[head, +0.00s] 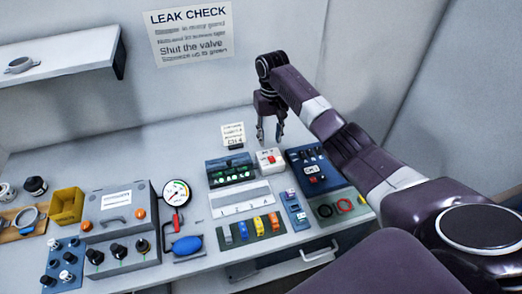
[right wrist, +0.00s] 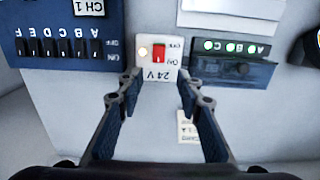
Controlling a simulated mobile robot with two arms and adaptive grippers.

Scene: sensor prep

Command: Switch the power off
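The power switch box (head: 269,160) is a small white block marked 24 V with a red rocker, at the back middle of the bench. In the right wrist view the box (right wrist: 148,70) appears upside down, with its red rocker (right wrist: 159,53) between ON and OFF marks. A pale yellow lamp (right wrist: 143,51) beside the rocker looks lit. I cannot tell which way the rocker is tilted. My right gripper (head: 269,137) is open and empty, pointing down just behind and above the box. Its fingers (right wrist: 158,88) show apart in the wrist view. My left gripper is not in view.
A blue switch panel (head: 314,171) stands close right of the box, and a dark unit with green lights (head: 231,170) close left. A small card (head: 233,134) stands behind. A gauge (head: 176,193) and grey control box (head: 120,220) are further left. Bench behind is mostly clear.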

